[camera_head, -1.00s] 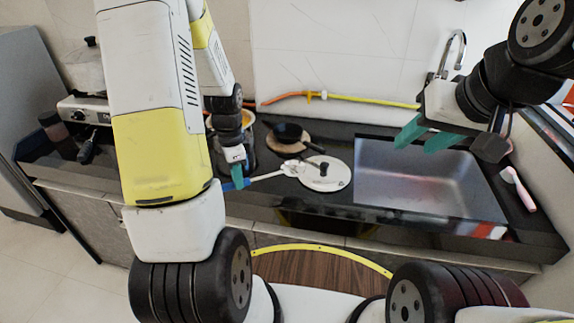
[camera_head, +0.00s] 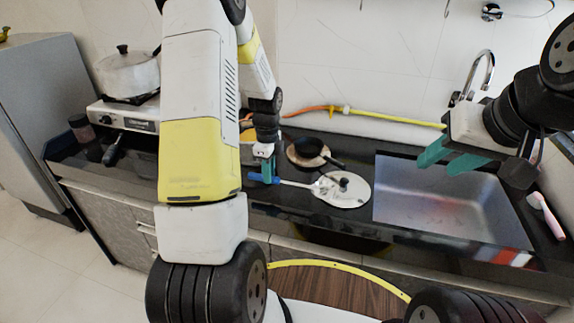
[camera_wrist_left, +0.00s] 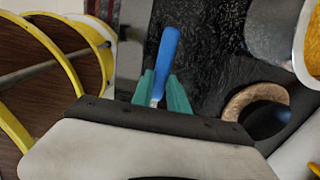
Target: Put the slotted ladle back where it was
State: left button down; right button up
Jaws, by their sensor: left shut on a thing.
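The slotted ladle has a blue handle (camera_head: 262,179) and a pale shaft and head (camera_head: 322,187). My left gripper (camera_head: 268,170) is shut on the ladle's handle over the dark counter. The ladle head points right and overlaps the edge of the round white lid (camera_head: 352,199); I cannot tell whether they touch. In the left wrist view, the blue handle (camera_wrist_left: 168,52) sticks out between the teal fingers of my left gripper (camera_wrist_left: 161,88), and the ladle head is hidden. My right gripper (camera_head: 453,158) has its fingers apart, empty, above the sink.
A stove with a pot (camera_head: 128,72) stands left. A yellow-orange hose (camera_head: 385,116) runs along the wall. A pink-handled brush (camera_head: 546,215) lies far right.

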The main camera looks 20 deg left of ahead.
pick_arm(q)
jog(key=shift+w+d+f, duration=0.1)
jog(key=shift+w+d, duration=0.15)
jog(key=shift+w, duration=0.35)
jog(key=shift+w+d+f, duration=0.1)
jog(key=shift+w+d, duration=0.15)
jog(key=shift+w, duration=0.35)
jog(key=shift+f, duration=1.65)
jog(key=shift+f, duration=0.55)
jog(key=c, duration=1.3)
grip_release()
